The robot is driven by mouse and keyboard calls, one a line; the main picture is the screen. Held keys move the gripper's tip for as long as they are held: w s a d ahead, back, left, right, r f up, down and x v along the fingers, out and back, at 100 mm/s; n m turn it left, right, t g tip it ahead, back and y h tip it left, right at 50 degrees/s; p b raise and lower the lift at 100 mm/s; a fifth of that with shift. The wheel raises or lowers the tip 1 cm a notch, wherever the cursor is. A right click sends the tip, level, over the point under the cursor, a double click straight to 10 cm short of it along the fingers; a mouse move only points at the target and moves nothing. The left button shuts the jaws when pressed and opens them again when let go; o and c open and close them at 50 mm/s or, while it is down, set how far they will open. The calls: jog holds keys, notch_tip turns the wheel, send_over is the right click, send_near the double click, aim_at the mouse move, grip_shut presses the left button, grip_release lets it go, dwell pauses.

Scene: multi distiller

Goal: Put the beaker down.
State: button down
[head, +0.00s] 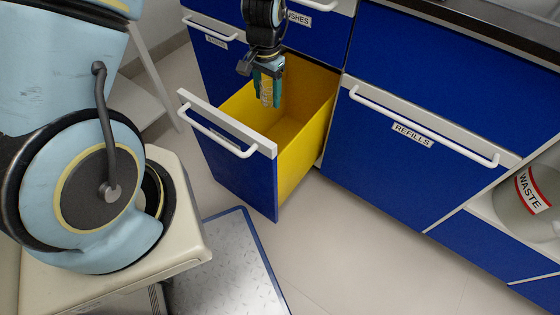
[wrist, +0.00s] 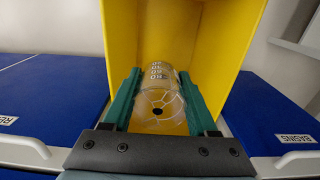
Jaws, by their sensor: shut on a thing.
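In the head view my gripper (head: 267,88) points down over the open yellow drawer, and the beaker (head: 266,92) shows as a small pale shape between the fingers. The beaker looks upright there. I cannot tell whether its bottom touches the drawer floor.
The open drawer (head: 308,128) has yellow inner walls and a blue front with a white handle. A closed REFILLS drawer (head: 390,165) is to its right. A WASTE container (head: 530,195) stands at the far right.

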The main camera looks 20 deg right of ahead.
notch_tip(320, 180, down, 38)
jog(key=b, duration=3.1)
jog(key=shift+r+b, duration=0.1)
jog(key=shift+b, duration=0.2)
jog(key=shift+f, duration=0.5)
jog(key=shift+f, duration=0.1)
jog(key=shift+c, duration=0.9)
grip_release()
notch_tip(320, 180, up, 13)
jog(key=p, duration=0.6)
